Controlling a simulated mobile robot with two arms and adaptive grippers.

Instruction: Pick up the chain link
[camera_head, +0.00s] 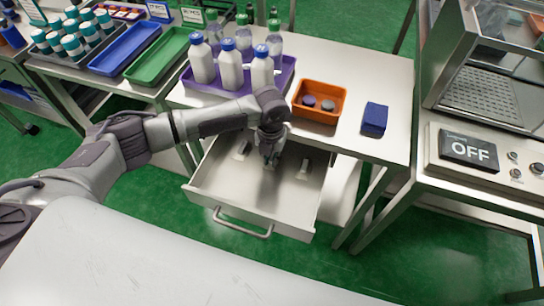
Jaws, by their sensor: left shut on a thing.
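My left gripper (269,155) points down into the open white drawer (230,193) under the middle table. It is shut on a small, pale thing, most likely the chain link, which is mostly hidden by the fingers. It is low in the drawer; I cannot tell whether the thing touches the drawer floor. My right gripper is not in view.
Above the drawer, the tabletop (372,75) holds a purple tray (212,91) with several bottles, an orange bin (330,116) and a blue block (374,118). A machine showing "OFF" (468,150) stands at the right. The front part of the drawer is clear.

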